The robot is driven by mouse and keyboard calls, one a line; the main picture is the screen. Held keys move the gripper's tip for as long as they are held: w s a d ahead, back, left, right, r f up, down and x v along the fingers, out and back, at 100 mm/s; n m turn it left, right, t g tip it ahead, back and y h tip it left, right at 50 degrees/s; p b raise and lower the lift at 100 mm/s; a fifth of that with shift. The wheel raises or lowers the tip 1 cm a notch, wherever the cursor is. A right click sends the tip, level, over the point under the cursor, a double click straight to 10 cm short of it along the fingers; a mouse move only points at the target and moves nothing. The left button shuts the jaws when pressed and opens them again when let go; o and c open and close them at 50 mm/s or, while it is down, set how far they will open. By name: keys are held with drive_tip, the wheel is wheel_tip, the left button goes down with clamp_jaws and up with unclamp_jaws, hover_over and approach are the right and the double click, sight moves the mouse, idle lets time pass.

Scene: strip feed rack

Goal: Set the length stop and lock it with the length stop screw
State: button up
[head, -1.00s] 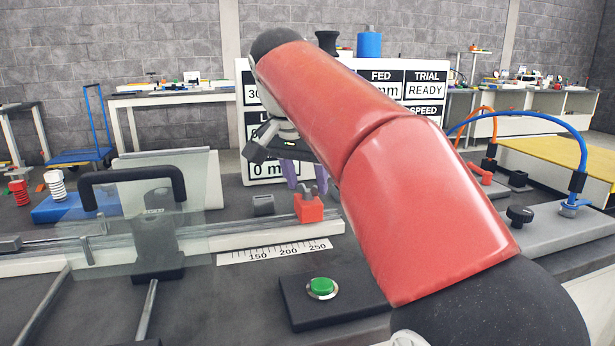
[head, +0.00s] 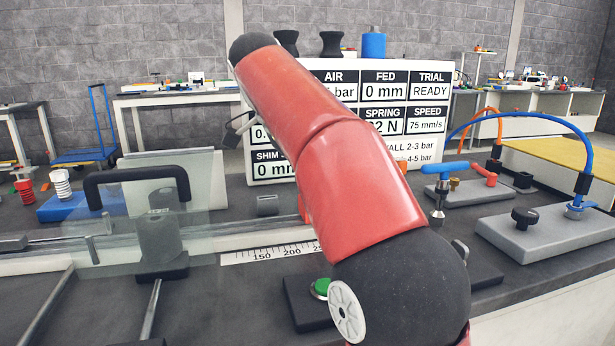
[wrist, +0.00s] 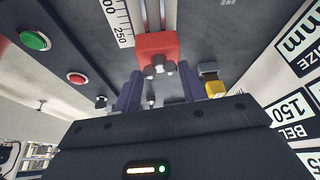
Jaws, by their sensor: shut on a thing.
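The length stop is a red block (wrist: 157,45) on the rail, with the grey winged length stop screw (wrist: 159,68) on its near face in the wrist view. My gripper (wrist: 160,72) has its two purple fingers on either side of the screw wings, shut on them. The printed scale (wrist: 122,22) lies beside the block, with 250 close to it. In the head view only a red sliver of the stop (head: 302,206) shows; my red arm hides the rest, the screw and my fingers. The scale also shows there (head: 268,252).
The white display board (head: 388,92) stands behind my arm and reads FED 0 mm, TRIAL READY. A green button (head: 321,287) is partly covered by my arm. A clear guard with a black handle (head: 137,180) is at left. A blue-handled tool (head: 443,170) stands at right.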

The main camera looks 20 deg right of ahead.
idle(0.4)
drive_tip(key=o, duration=1)
